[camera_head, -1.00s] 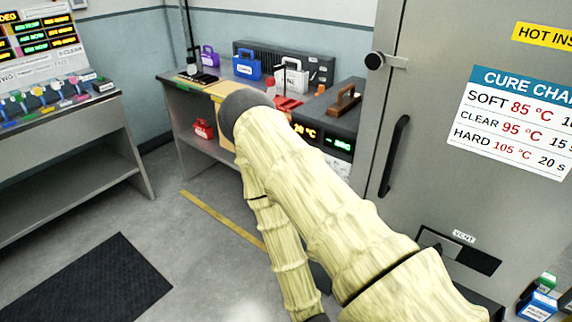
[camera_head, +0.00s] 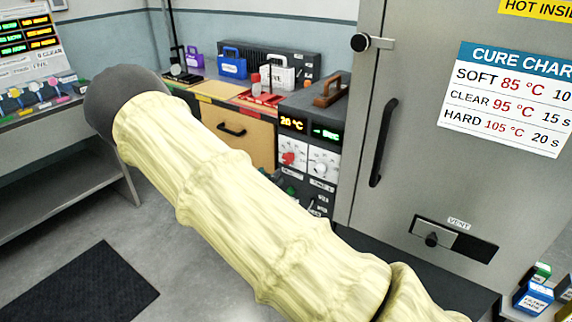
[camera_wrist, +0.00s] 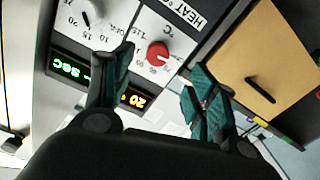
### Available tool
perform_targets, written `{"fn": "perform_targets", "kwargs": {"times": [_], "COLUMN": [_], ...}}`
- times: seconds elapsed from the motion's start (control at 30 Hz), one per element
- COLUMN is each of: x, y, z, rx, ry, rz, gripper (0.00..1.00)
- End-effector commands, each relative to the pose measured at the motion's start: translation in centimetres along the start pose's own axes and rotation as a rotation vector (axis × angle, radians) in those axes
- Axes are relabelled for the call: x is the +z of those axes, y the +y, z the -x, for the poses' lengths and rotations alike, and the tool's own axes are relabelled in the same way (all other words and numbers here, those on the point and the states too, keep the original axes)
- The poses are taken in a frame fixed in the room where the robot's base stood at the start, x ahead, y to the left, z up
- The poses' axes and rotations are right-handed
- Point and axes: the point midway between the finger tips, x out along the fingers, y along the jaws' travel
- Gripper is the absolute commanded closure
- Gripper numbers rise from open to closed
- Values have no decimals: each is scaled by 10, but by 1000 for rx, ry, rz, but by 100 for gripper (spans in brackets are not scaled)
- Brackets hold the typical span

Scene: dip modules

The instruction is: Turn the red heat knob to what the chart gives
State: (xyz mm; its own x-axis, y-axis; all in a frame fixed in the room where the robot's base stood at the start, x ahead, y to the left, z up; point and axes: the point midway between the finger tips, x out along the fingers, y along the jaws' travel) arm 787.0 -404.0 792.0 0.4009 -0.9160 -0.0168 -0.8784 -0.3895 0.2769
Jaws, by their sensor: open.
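The red heat knob (camera_head: 289,158) sits on the white panel of the oven control box, under a display reading 20 °C (camera_head: 292,124). It also shows in the wrist view (camera_wrist: 157,53), beyond my gripper (camera_wrist: 150,90), between the two fingers. My gripper is open, and its fingers appear apart from the knob. A second, pale dial (camera_head: 321,165) is beside it under a green display (camera_head: 326,133). The cure chart (camera_head: 512,100) on the door reads soft 85 °C, clear 95 °C, hard 105 °C. In the head view my gripper is hidden.
The tall grey door has a long black handle (camera_head: 382,143) and a vent slider (camera_head: 432,240). A wooden-handled tool (camera_head: 331,88) rests on the control box. A tan drawer front (camera_head: 235,130) is left of the box. Blue, white and purple containers stand on the bench.

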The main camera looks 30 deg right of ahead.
Motion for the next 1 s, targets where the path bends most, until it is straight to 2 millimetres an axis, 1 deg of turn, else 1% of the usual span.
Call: {"fn": "perform_targets", "kwargs": {"times": [0.03, 0.1, 0.23, 0.37, 0.7, 0.8, 1.0], "x": [-5, -9, -10, -10, -10, -10, -10], "y": [-1, -1, 0, 0, 2, 2, 2], "z": [-1, -3, -13, -31, -85, -95, -107], "rx": [12, 23, 27, 26, 26, 25, 24], "ry": [7, 11, 12, 11, 10, 11, 11], "rz": [-11, -18, -21, -20, -20, -20, -19], "gripper": [42, 42, 42, 42, 42, 42, 42]}}
